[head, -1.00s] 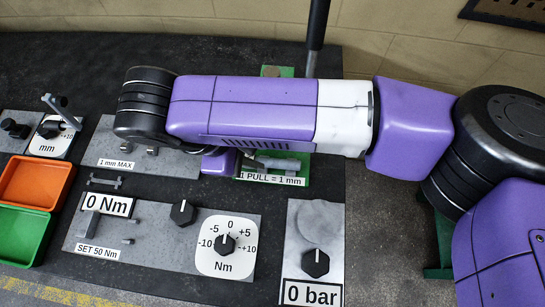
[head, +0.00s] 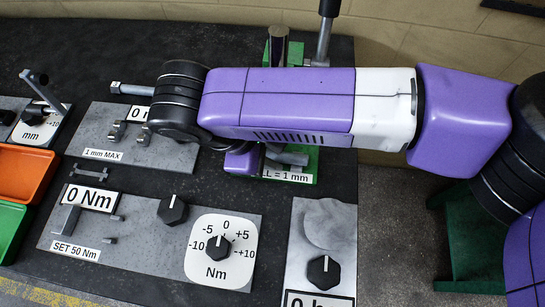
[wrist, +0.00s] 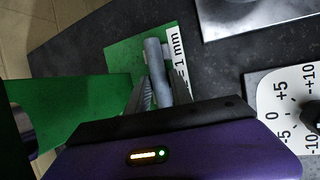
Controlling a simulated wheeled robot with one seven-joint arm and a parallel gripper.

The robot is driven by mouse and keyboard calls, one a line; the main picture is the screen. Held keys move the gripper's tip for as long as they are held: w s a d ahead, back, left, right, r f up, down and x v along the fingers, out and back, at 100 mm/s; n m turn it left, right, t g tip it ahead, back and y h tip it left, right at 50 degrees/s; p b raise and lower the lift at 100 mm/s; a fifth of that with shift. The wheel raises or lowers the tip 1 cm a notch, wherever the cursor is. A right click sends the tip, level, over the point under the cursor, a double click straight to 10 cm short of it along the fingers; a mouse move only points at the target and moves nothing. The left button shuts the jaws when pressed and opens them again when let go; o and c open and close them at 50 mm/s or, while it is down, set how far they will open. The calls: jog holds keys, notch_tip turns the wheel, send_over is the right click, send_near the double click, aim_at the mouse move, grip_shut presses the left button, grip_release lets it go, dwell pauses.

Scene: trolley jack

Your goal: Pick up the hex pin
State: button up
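A pale grey bar with a hex-like end (head: 117,88) juts out left of my arm's black joint in the head view. It may be the hex pin, but its right part is hidden behind the joint. My gripper (wrist: 160,85) points down over the green plate (wrist: 122,52) in the wrist view. A grey cylinder (wrist: 154,52) lies between its fingers. I cannot tell whether the fingers press on it. In the head view the cylinder (head: 291,155) shows beside my purple wrist, and my fingers are mostly hidden.
A grey panel marked 1 mm MAX (head: 102,155) lies left of my wrist. The torque panel (head: 140,242) and bar panel (head: 315,207) are in front. An upright dark post (head: 326,25) and a metal cylinder (head: 278,45) stand behind my arm. Orange (head: 48,165) and green bins are left.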

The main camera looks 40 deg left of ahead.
grip_shut()
dwell(1.4)
